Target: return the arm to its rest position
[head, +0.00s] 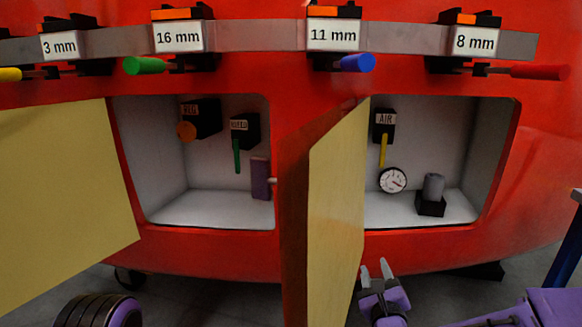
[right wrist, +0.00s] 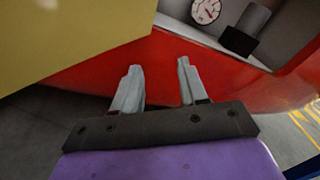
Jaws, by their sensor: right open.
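My right gripper (head: 376,272) is low in the head view, just right of the middle yellow door, below the right compartment's opening. In the right wrist view its two grey fingers (right wrist: 159,84) are apart with nothing between them. They point toward the red nosecone (right wrist: 220,75) below the compartment. A purple and black part of my left arm shows at the bottom left of the head view. The left gripper's fingers are not seen.
Two yellow doors, left (head: 65,195) and middle (head: 337,195), stand open from the red nosecone (head: 215,257). The left compartment (head: 205,205) holds valves. The right compartment (head: 455,203) holds a gauge (head: 392,180) and a grey cylinder (head: 433,187). Labelled tools hang on a rail (head: 255,38) above.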

